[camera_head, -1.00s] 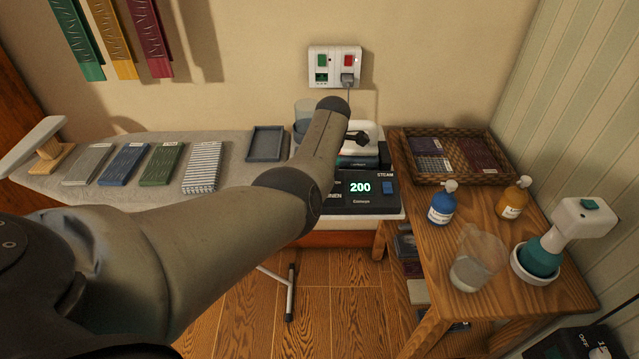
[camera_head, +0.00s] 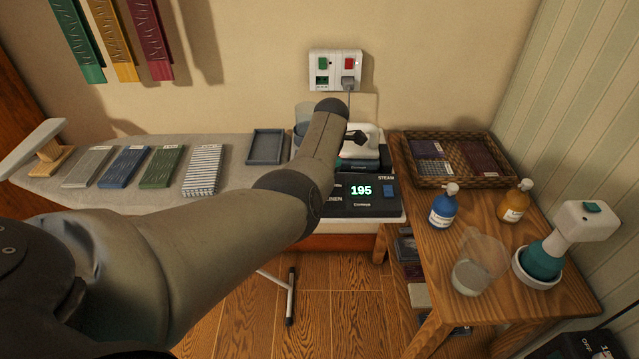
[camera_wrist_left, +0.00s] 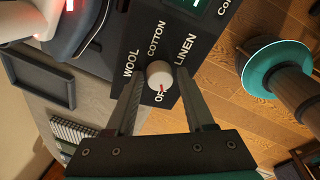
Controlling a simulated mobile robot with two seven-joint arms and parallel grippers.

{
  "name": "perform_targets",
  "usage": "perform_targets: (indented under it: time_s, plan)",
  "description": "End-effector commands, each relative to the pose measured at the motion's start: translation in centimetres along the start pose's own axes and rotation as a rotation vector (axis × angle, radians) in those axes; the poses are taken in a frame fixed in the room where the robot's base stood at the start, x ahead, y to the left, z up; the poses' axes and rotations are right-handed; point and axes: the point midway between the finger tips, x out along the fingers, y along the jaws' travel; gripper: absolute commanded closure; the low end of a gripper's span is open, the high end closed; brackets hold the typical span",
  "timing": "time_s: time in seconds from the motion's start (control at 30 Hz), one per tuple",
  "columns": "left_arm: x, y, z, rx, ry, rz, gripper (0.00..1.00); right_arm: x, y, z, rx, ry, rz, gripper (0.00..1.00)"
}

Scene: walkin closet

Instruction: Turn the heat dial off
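The heat dial (camera_wrist_left: 159,74) is a round white knob with a red mark on the dark panel of the iron station (camera_head: 375,201). Labels WOOL, COTTON, LINEN and OFF surround it, and the red mark points toward OFF. My left gripper (camera_wrist_left: 159,82) is open, with one finger on each side of the dial and small gaps visible. The arm hides the dial and gripper in the head view. The station's green display (camera_head: 361,190) reads 195. A white iron (camera_head: 366,143) rests on the station. My right gripper is not in view.
A grey tray (camera_head: 265,147) and several folded cloths lie on the ironing board left of the station. The wooden side table (camera_head: 481,236) at right holds a wicker basket (camera_head: 457,183), a blue bottle (camera_head: 443,207), an amber bottle (camera_head: 514,200), a clear cup (camera_head: 478,264) and a teal-and-white steamer (camera_head: 557,243).

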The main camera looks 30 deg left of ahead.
Motion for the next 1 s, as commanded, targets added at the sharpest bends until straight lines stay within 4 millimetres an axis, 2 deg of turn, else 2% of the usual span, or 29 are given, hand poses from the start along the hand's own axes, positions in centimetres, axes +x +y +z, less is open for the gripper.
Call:
perform_targets:
  time_s: [0.23,0.37,0.7,1.0]
  plan:
    - [-0.3,0.1,0.0,0.0,-0.001,0.002,0.47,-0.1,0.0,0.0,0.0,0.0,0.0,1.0]
    - [-1.4,0.1,0.1,0.0,-0.002,0.004,0.47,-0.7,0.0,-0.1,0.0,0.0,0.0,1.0]
    - [-7.7,0.1,0.1,-0.001,-0.004,0.005,0.47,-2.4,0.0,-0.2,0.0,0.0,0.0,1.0]
    - [-13.6,0.0,0.1,0.0,-0.003,0.002,0.47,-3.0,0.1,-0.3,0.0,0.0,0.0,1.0]
